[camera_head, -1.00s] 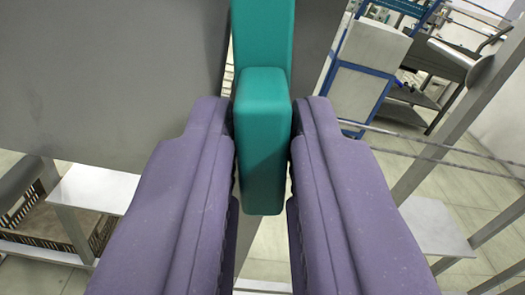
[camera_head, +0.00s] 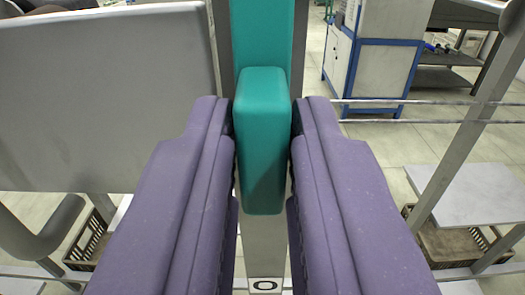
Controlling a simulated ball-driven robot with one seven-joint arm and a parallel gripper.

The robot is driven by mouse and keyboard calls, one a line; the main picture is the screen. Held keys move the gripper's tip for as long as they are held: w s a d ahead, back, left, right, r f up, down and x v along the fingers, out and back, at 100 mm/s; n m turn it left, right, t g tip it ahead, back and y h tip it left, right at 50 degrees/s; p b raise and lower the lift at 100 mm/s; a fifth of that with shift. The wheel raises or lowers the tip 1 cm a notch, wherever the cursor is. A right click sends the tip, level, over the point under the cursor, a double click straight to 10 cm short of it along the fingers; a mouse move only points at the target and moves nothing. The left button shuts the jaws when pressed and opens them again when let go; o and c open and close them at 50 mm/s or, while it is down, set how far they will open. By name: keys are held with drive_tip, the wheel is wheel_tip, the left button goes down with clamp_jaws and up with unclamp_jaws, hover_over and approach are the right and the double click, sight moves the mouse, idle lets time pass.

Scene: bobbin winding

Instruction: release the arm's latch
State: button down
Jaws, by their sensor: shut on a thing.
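My gripper (camera_head: 262,160) shows as two purple fingers in the lower middle of the view. It is shut on a teal block-shaped handle (camera_head: 262,140), with one finger pressed against each side. A teal bar (camera_head: 262,35) runs up behind the handle to the top edge of the picture. A grey metal post (camera_head: 264,245) stands below and behind the handle and carries a small plate marked with a "0" or "O" (camera_head: 265,285). Which part is the latch itself I cannot tell.
A large grey panel (camera_head: 105,95) fills the upper left. Thin rods (camera_head: 420,102) cross at the right, by a slanted grey post (camera_head: 480,125). A white shelf (camera_head: 480,195) and brown crate (camera_head: 450,245) are lower right. A blue-framed cabinet (camera_head: 370,60) stands behind.

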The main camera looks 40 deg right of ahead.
drive_tip(key=c, duration=1.1)
unclamp_jaws()
drive_tip(key=p+v, duration=0.2)
drive_tip(key=v, duration=0.6)
drive_tip(key=shift+w, duration=0.15)
